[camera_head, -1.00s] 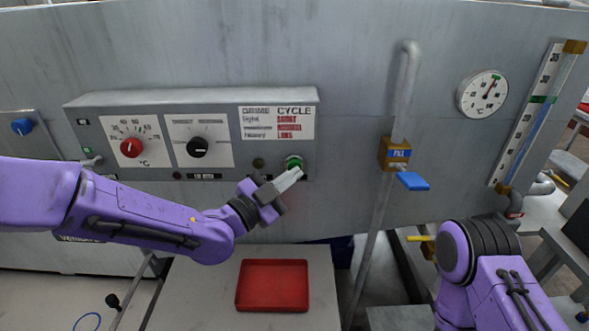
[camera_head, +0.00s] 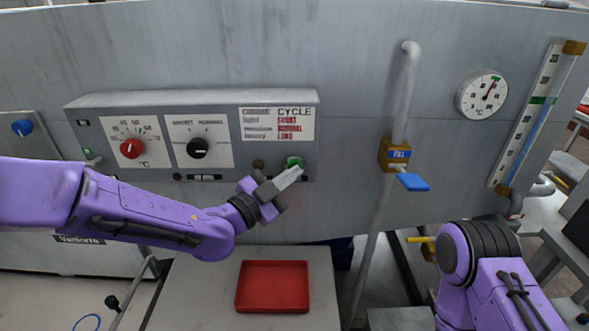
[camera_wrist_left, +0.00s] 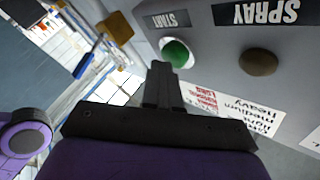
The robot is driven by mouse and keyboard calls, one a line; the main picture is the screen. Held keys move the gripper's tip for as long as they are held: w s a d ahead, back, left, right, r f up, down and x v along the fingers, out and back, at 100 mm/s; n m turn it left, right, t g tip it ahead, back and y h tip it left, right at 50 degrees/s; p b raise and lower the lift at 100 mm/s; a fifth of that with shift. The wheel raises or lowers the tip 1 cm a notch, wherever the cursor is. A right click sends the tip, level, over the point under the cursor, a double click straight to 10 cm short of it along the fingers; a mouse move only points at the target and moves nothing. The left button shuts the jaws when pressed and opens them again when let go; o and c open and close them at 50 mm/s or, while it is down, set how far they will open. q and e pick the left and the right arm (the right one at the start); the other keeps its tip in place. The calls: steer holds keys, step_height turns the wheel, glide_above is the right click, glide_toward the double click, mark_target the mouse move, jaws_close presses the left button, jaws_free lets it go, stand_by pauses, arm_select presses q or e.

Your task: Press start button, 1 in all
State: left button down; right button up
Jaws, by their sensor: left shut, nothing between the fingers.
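The green start button (camera_head: 293,162) is at the right end of the grey control panel (camera_head: 90,115). It also shows in the left wrist view (camera_wrist_left: 176,52), beside the label START. My left gripper (camera_head: 296,172) is shut and empty, with its fingertips at the button in the head view. In the left wrist view the shut fingertips (camera_wrist_left: 159,68) lie just beside the button's edge; I cannot tell if they touch it. My right arm is at the lower right of the head view; its gripper is not in view.
A brown button (camera_wrist_left: 258,62) labelled SPRAY sits next to the start button. The panel also has a red knob (camera_head: 130,148) and a black knob (camera_head: 197,147). A blue-handled fill valve (camera_head: 412,182) is to the right. A red tray (camera_head: 246,287) lies below.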

stand_by(0.5)
arm_select(q)
steer(key=shift+s+b, duration=0.3)
steer(key=shift+s, duration=0.5)
steer(key=s+b, duration=0.1)
steer(key=s, duration=0.4)
stand_by(0.4)
